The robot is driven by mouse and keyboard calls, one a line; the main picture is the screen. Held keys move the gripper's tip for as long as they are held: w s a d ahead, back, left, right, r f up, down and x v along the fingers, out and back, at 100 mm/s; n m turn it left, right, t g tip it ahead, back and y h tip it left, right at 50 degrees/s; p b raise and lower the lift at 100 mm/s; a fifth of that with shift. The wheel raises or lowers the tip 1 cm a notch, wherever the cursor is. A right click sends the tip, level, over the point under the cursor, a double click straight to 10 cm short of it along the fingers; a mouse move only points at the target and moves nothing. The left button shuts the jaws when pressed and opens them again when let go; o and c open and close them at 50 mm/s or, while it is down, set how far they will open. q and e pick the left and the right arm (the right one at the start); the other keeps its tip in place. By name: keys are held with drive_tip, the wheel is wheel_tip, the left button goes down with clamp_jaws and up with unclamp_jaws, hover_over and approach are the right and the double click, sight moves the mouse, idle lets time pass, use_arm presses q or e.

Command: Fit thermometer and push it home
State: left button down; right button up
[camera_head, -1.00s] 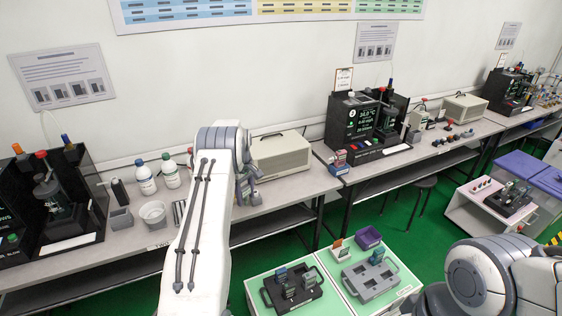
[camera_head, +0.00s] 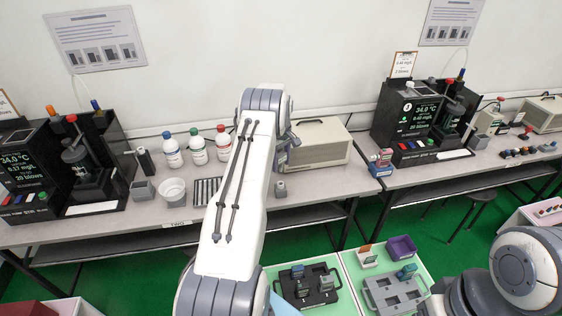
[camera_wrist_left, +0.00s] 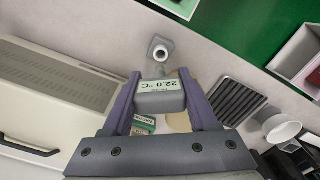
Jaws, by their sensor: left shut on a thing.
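My left gripper (camera_head: 284,156) is over the bench in front of the cream box, largely hidden by its own arm in the head view. In the left wrist view its purple fingers (camera_wrist_left: 160,92) are shut on the grey thermometer (camera_wrist_left: 158,102), whose label reads 22.0 °C. A small grey block with a pale-ringed round hole (camera_wrist_left: 160,50) is on the bench just beyond the thermometer's tip. The block also shows in the head view (camera_head: 281,189). The tip and hole look apart, but the height between them is unclear. My right gripper is out of view.
The cream box (camera_head: 322,143) stands behind the gripper. Several bottles (camera_head: 197,147), a white bowl (camera_head: 173,192) and a black ribbed rack (camera_head: 206,191) are to the left. Black testers stand at both sides. A green-topped cart (camera_head: 346,262) with trays is in front.

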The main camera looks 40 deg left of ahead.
sight(281, 168)
use_arm(q)
drive_tip(key=shift+d+f, duration=0.1)
drive_tip(key=shift+f, duration=0.25)
drive_tip(key=shift+f+b, duration=1.5)
drive_tip(key=shift+f, duration=0.45)
drive_tip(key=shift+s, duration=0.1)
drive_tip(key=shift+f+b, duration=1.4)
drive_tip(key=shift+f, duration=0.4)
drive_tip(key=shift+c, duration=0.5)
unclamp_jaws()
